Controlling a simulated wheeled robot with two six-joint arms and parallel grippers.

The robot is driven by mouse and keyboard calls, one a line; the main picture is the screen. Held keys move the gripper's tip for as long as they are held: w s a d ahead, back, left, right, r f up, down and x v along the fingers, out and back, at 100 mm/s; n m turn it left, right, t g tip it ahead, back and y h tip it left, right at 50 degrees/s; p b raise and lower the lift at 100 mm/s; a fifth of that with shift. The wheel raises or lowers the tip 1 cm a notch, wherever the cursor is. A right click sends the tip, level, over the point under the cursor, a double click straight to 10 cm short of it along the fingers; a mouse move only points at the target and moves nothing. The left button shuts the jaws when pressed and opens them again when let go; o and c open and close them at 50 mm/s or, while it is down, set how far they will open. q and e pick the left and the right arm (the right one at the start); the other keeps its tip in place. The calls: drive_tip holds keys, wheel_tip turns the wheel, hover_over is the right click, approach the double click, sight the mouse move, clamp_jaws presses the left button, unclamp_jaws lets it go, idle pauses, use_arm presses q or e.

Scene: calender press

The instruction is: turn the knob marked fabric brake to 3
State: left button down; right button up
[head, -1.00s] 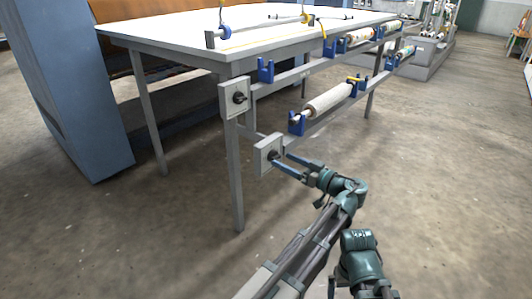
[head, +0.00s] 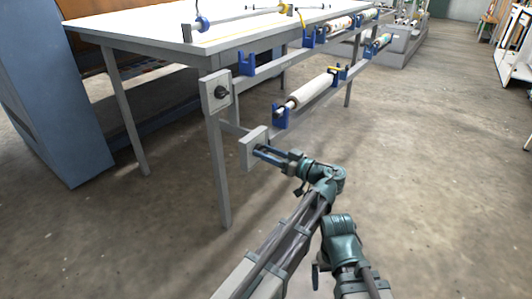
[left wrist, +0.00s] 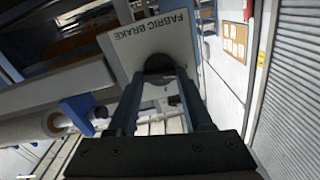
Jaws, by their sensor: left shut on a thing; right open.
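The knob marked fabric brake (left wrist: 158,66) is dark and round, on a pale square plate (left wrist: 140,45) whose lettering shows upside down in the left wrist view. In the head view this plate (head: 248,146) is the lower of two on the table's near corner. My left gripper (head: 262,152) is at the plate, its fingers shut on the knob. In the left wrist view its two fingers (left wrist: 160,80) reach to the knob's sides. The fingers hide the knob in the head view. I cannot read the knob's setting. My right gripper is not in view.
A second plate with a dark knob (head: 220,92) sits above on the table leg. A pale roll (head: 312,92) lies in blue brackets on a rail to the right. A white-topped table (head: 150,30) stands behind. The floor to the right is clear.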

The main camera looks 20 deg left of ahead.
use_arm(q)
drive_tip(key=shift+m, duration=0.3)
drive_tip(key=m, duration=1.1)
drive_tip(key=shift+w+f+m, duration=0.15)
drive_tip(key=shift+w+m, duration=0.05)
drive_tip(key=shift+m, duration=0.2)
drive_tip(key=m, duration=0.3)
drive_tip(key=shift+f+m, duration=0.1)
drive_tip(key=shift+m, duration=0.2)
drive_tip(key=shift+s+f+m+b, duration=0.1)
drive_tip(key=shift+m+b, duration=0.15)
drive_tip(key=shift+m, duration=3.65)
drive_tip(key=shift+s+f+m+b, duration=0.1)
drive_tip(key=shift+m+b, duration=0.1)
drive_tip(key=shift+m, duration=4)
